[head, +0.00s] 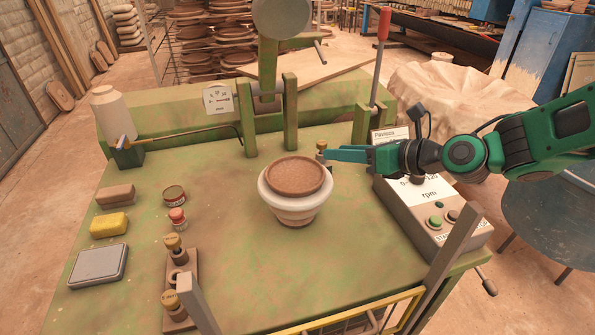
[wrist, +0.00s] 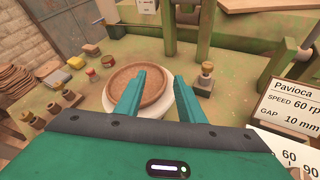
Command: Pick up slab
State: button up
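A round brown slab (head: 295,175) lies flat in the top of a white bowl-like holder (head: 290,208) at the middle of the green bench. In the wrist view the slab (wrist: 139,88) shows ahead and left of the fingers, partly hidden by the left finger. My gripper (head: 328,154) is to the right of the slab and above the bench, pointing left. In the wrist view my gripper (wrist: 160,77) is open, its two green fingers apart with nothing between them. I cannot tell its exact height above the slab.
A control box (head: 430,210) stands to the right, under my arm. A brass-topped post (head: 321,148) stands close to the fingertips. Green uprights (head: 290,100) rise behind. The bench between is clear.

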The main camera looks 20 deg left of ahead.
aim_at(318, 164)
jog(key=shift+w+a+f, duration=0.5)
jog(key=shift+a+f, duration=0.5)
jog(key=shift+f, duration=0.05)
jog(key=shift+w+a+f, duration=0.55)
jog(key=shift+a+f, duration=0.45)
jog(key=shift+f, duration=0.05)
jog(key=shift+w+a+f, duration=0.5)
jog(key=shift+a+f, duration=0.5)
jog(key=shift+f, duration=0.05)
jog(key=shift+c, duration=0.3)
grip_shut()
jog(key=shift+d+f, duration=0.1)
jog(key=shift+d, duration=0.05)
